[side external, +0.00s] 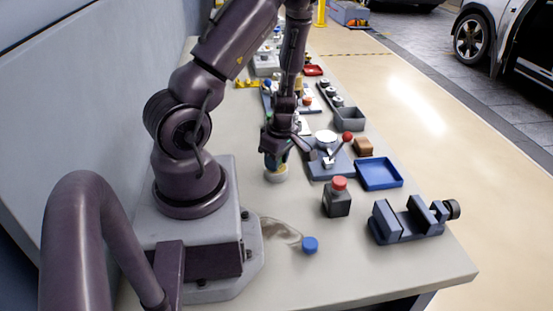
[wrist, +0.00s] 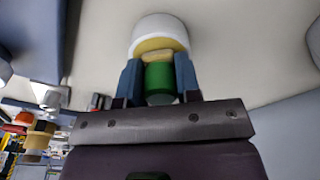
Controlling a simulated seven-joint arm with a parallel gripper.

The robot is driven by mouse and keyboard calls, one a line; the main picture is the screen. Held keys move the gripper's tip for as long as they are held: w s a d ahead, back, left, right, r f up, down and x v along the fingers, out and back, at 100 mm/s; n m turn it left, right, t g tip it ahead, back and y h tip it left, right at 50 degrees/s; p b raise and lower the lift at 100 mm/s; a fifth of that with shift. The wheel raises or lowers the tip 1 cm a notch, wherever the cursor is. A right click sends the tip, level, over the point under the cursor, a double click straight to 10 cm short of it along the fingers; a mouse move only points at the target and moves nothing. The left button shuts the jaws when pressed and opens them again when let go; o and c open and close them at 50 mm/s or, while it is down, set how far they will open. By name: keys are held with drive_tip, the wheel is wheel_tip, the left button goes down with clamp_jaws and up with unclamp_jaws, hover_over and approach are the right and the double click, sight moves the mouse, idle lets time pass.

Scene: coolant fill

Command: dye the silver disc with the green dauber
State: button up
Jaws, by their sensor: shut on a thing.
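My gripper (side external: 276,150) points down over the bench and is shut on the green dauber (wrist: 159,78), which sits between its two blue fingers in the wrist view. The dauber's pale yellow end (wrist: 157,56) meets a round white pot (wrist: 160,28) with a yellowish face. This pot (side external: 276,174) also shows on the bench just under my gripper in the side view; whether the dauber touches it or is just above it is hard to tell.
A red-knobbed lever (side external: 346,138) stands at the fixture. A blue tray (side external: 379,174), a brown block (side external: 363,146), a dark red-capped bottle (side external: 337,198) and a vise (side external: 412,219) lie to the right. Several small items crowd the bench behind.

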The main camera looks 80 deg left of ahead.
drive_tip(key=shift+r, duration=0.1)
idle(0.4)
drive_tip(key=shift+r, duration=3.4)
drive_tip(key=w+d+r+m+t, duration=0.1)
drive_tip(key=w+d+r+m, duration=0.3)
drive_tip(key=w+d+m, duration=0.4)
drive_tip(key=w+d+r+m+t+h, duration=0.1)
drive_tip(key=w+d+r+m, duration=0.4)
drive_tip(key=w+d+m, duration=0.4)
drive_tip(key=shift+w+d+m, duration=0.25)
drive_tip(key=shift+d+m, duration=2.25)
drive_tip(key=shift+m, duration=2.5)
